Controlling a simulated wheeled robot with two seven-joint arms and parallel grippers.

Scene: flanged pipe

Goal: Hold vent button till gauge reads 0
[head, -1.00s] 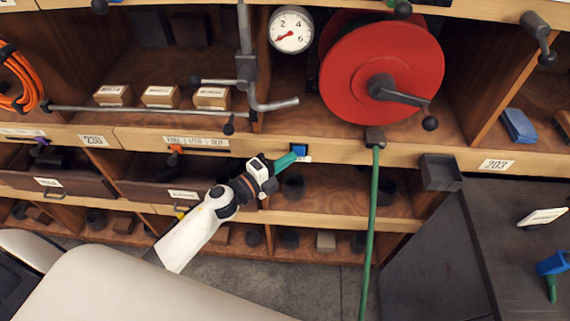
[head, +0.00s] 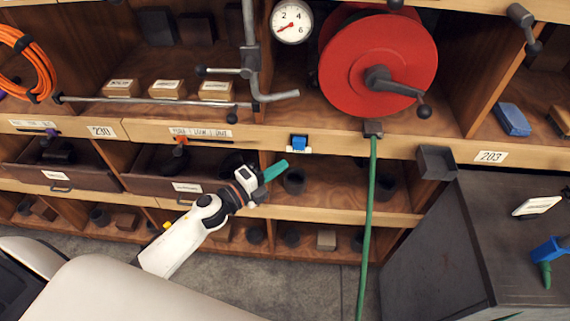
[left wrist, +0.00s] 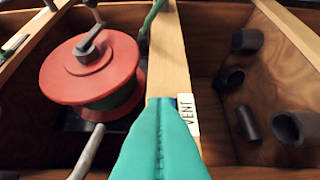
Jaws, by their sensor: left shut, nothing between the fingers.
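The blue vent button (head: 299,141) sits on the front edge of the wooden shelf, with a white label under it. In the left wrist view, the label (left wrist: 188,113) reads VENT and a sliver of blue shows beside my fingers. The round white gauge (head: 291,22) stands above, marked 2, 4 and 6. Its red needle points to the lower left, below the 2; no 0 mark is legible. My left gripper (head: 275,170) has teal fingers, shut and empty, below and left of the button and apart from it. In the left wrist view the fingers (left wrist: 160,140) partly hide the button.
A red hose reel (head: 350,70) with a crank is right of the gauge, and its green hose (head: 369,220) hangs down. A bent grey pipe (head: 275,97) juts out above the button. A small grey box (head: 437,162) sticks out at right.

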